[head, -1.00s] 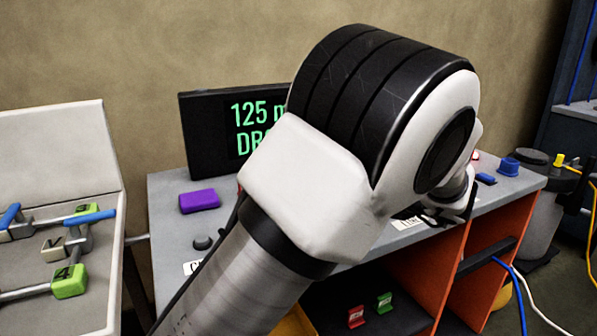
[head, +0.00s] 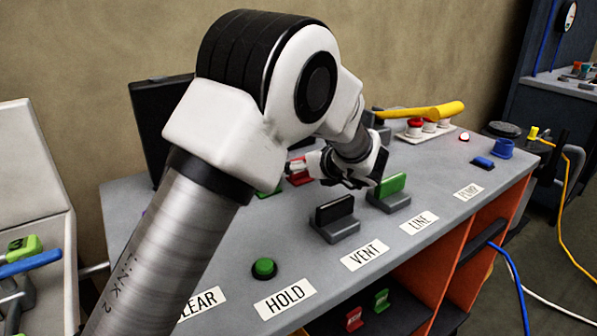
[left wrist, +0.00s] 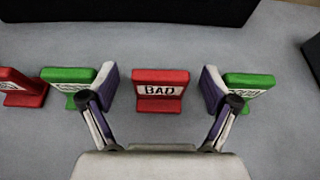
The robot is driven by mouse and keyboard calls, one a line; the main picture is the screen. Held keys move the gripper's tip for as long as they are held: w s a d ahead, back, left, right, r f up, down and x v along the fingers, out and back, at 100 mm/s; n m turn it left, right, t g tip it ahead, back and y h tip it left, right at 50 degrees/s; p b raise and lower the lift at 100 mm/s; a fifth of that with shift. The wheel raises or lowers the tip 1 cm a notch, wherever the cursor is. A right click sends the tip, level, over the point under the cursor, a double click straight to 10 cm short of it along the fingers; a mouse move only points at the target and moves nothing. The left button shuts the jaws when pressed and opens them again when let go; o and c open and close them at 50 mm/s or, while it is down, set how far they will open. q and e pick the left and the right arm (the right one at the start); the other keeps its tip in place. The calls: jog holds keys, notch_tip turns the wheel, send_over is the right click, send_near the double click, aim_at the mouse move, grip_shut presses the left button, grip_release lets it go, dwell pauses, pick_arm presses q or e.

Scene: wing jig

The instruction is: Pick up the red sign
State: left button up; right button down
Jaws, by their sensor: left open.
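A red sign lettered BAD (left wrist: 160,90) stands upright on the grey bench top in the left wrist view. My left gripper (left wrist: 158,92) is open, with one finger on each side of this sign and a gap on both sides. A green sign (left wrist: 68,76) stands just outside the left finger, and another green sign (left wrist: 250,88) just outside the right finger; both are partly covered. A second red sign (left wrist: 22,88) is at the left edge. In the head view my arm hides much of the sign row; a red piece (head: 299,177) shows beside the gripper.
The console bench (head: 230,250) carries a green button (head: 264,268), a black switch (head: 335,212), a green switch (head: 392,188) and a yellow handle (head: 420,112). A dark display (head: 160,105) stands behind. Small red (head: 354,318) and green (head: 381,300) signs sit on the shelf below.

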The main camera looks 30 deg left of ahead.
pick_arm(q)
jog(key=shift+w+a+f, duration=0.1)
jog(key=shift+a, duration=0.15)
jog(key=shift+d, duration=0.15)
jog(key=c, duration=1.2)
jog(key=shift+c, duration=0.2)
